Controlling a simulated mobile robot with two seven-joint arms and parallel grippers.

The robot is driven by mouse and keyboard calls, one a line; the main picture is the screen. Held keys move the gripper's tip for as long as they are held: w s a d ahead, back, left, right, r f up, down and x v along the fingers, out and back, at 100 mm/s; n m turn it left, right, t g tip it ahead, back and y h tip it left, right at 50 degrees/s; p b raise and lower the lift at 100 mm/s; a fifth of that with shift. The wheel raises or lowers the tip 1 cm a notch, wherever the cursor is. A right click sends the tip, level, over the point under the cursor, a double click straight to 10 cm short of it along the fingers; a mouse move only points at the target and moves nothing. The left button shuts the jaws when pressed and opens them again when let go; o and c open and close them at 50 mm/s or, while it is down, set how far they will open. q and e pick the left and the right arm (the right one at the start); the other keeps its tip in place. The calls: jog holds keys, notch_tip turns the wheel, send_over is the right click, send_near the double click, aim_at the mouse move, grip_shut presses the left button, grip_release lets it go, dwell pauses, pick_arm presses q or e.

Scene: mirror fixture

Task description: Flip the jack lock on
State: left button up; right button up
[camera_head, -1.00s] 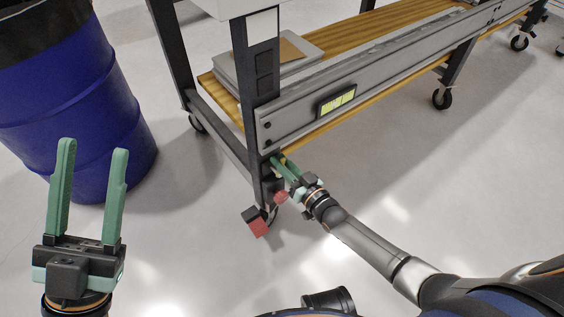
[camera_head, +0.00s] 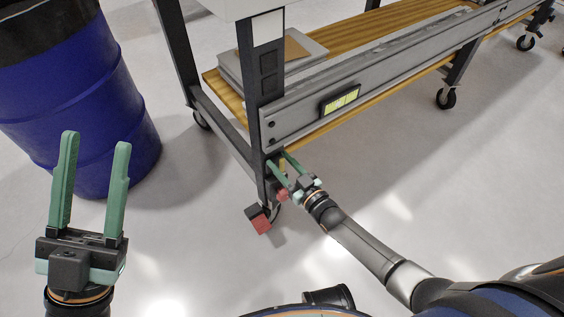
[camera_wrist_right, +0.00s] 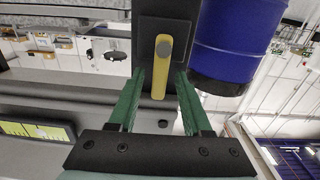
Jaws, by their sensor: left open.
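A yellow lever (camera_wrist_right: 159,75), which looks like the jack lock, sits on the dark leg of the mirror fixture (camera_head: 267,110). In the right wrist view it hangs lengthwise from a round grey pivot, in front of the dark plate. My right gripper (camera_wrist_right: 160,78) is open, with one green finger on each side of the lever and a gap to both. In the head view my right gripper (camera_head: 279,161) is at the lower part of that leg, and only a small bit of yellow shows there. My left gripper (camera_head: 94,145) is open and empty at the left.
A blue barrel (camera_head: 90,110) stands behind my left gripper. A red pedal (camera_head: 260,224) sits at the foot of the leg. A grey beam (camera_head: 390,80) and a wooden shelf (camera_head: 375,35) run to the upper right. Floor is clear around the leg.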

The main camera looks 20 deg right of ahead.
jog(key=p+v, duration=0.4)
jog(key=v, duration=0.8)
jog(key=shift+s, duration=0.2)
jog(key=shift+r, duration=0.1)
